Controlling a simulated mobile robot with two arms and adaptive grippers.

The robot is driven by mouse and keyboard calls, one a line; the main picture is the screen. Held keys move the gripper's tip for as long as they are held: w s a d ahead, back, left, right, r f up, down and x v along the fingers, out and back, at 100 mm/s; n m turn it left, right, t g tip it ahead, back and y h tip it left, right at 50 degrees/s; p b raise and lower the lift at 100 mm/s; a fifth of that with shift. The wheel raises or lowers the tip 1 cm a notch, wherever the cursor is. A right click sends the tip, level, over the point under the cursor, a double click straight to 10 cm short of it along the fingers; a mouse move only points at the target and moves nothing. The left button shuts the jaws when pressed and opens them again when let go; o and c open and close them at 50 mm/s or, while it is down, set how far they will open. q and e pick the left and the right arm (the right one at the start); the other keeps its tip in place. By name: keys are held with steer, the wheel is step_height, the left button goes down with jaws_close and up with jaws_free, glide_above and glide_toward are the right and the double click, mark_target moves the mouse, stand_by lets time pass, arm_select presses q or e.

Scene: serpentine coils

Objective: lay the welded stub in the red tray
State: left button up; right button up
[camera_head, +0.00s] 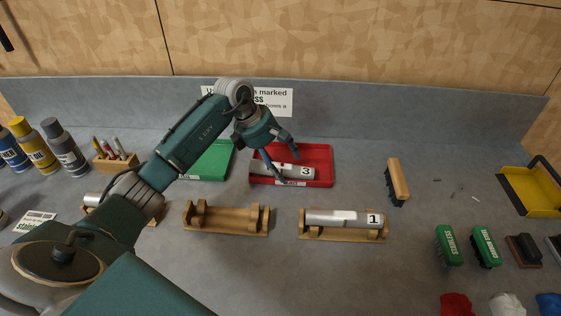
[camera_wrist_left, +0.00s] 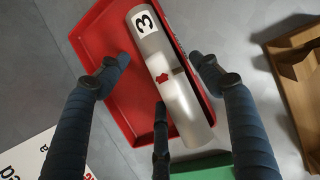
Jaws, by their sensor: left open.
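A silvery stub marked 3 (camera_head: 290,170) lies in the red tray (camera_head: 322,153). A stub marked 1 (camera_head: 340,217) lies on the right wooden rack. My right gripper is not in view.
A green tray (camera_head: 212,160) stands left of the red one. The middle wooden rack (camera_head: 226,222) is empty. My left arm partly hides another rack with a stub (camera_head: 93,198). A brush (camera_head: 398,180) and a yellow dustpan (camera_head: 530,193) are on the right.

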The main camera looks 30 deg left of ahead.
arm_select(q)
steer(key=shift+r, duration=0.2)
steer(key=shift+r+p, duration=0.4)
steer(key=shift+p, duration=0.25)
steer(key=b+v, duration=0.3)
steer(key=v, duration=0.9)
steer(key=shift+d+f, duration=0.1)
